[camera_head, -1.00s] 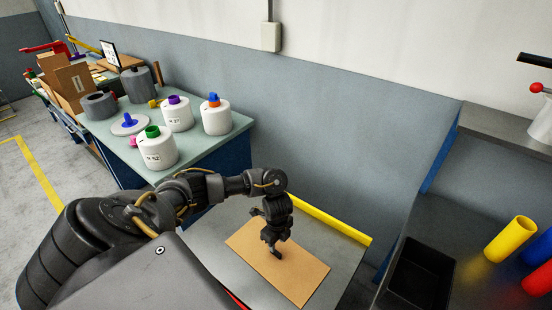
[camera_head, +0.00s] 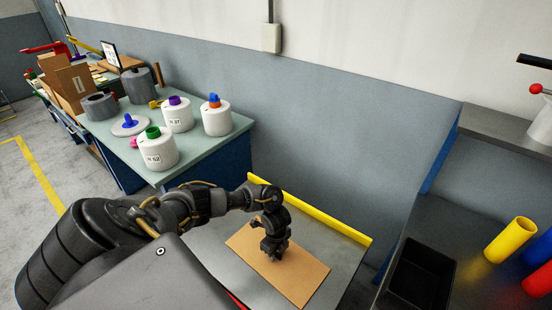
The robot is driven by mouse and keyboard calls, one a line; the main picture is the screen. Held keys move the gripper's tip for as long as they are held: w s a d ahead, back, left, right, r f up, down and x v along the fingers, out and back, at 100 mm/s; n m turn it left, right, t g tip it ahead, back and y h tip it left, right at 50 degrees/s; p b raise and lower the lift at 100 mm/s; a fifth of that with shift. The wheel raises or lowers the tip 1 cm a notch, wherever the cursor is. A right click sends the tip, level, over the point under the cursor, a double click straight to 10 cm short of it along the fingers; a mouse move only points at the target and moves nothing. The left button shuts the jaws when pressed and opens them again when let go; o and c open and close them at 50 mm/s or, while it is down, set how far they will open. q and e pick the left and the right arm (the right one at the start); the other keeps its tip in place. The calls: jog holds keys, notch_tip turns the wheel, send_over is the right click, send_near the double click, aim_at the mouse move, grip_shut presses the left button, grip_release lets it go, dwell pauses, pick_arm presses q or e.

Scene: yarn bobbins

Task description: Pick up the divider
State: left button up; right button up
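The divider looks to be the flat brown cardboard sheet (camera_head: 300,280) lying on the grey metal cart top (camera_head: 330,250) in the head view. My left gripper (camera_head: 273,255) points down over the upper middle of the sheet, with its fingertips close to the surface. Whether the fingers touch the sheet I cannot tell. The fingers look apart, with nothing visible between them. The gripper and wrist hide part of the sheet. My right gripper is not in view.
A yellow rail (camera_head: 320,218) edges the far side of the cart top. A green table (camera_head: 225,135) behind holds several white bobbins (camera_head: 215,118). To the right, a grey bench holds a black bin (camera_head: 422,272) and coloured tubes (camera_head: 511,238).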

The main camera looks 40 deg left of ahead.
pick_arm(q)
grip_shut()
jog(key=shift+r, duration=0.6)
jog(key=s+d+r+p, duration=0.6)
jog(key=d+r, duration=0.5)
jog(key=d, duration=0.1)
jog(key=shift+d+r, duration=0.35)
jog(key=shift+r, duration=0.05)
